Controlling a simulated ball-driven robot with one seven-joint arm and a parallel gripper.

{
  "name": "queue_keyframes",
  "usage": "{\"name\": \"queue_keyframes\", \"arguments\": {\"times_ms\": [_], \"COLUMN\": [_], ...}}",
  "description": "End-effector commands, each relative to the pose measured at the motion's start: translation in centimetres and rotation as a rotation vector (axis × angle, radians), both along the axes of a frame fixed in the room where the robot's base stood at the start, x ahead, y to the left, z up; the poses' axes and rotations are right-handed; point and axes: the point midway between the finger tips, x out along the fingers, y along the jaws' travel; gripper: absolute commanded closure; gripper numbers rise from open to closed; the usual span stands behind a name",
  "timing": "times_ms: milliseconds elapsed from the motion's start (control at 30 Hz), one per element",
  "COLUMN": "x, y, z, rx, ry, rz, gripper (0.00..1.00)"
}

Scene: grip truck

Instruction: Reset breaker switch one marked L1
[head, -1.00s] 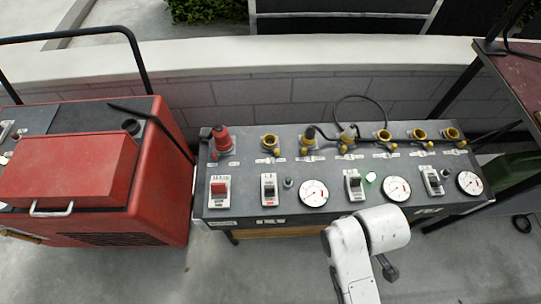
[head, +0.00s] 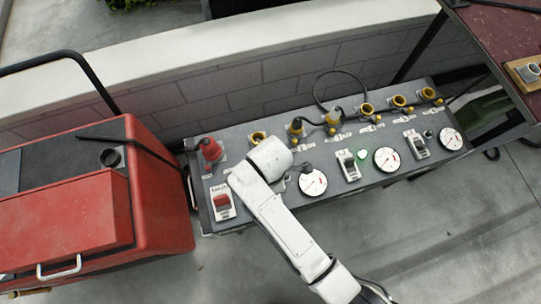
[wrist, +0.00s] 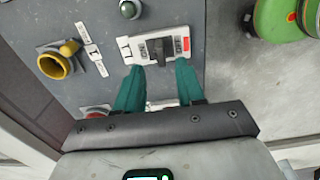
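A breaker switch (wrist: 165,48) with a dark toggle on a white plate with a red mark shows in the wrist view; it is likely L1, but its label is too small to read. My gripper (wrist: 160,66) is open, its two teal fingers apart with their tips at the near edge of this plate, one on each side of the toggle. I cannot tell whether they touch. In the head view my white arm covers the gripper and this breaker on the grey panel (head: 330,207).
A red main switch (head: 222,203) and red plug (head: 210,149) are at the panel's left. A red generator (head: 155,190) stands left, a low wall behind.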

Motion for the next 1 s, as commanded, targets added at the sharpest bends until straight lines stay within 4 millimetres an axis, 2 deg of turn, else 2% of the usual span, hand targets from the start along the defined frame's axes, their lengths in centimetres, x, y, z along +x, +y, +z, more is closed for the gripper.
{"name": "queue_keyframes", "arguments": {"times_ms": [100,300,667,1000], "x": [0.0,0.0,0.0,0.0], "y": [-0.1,0.0,0.0,0.0], "z": [-2.0,-3.8,-4.2,-4.2], "rx": [-0.002,0.0,0.002,0.0], "ry": [0.002,0.0,-0.002,-0.001], "rz": [-0.001,-0.001,-0.002,-0.002], "gripper": [0.62,0.62,0.62,0.94]}}
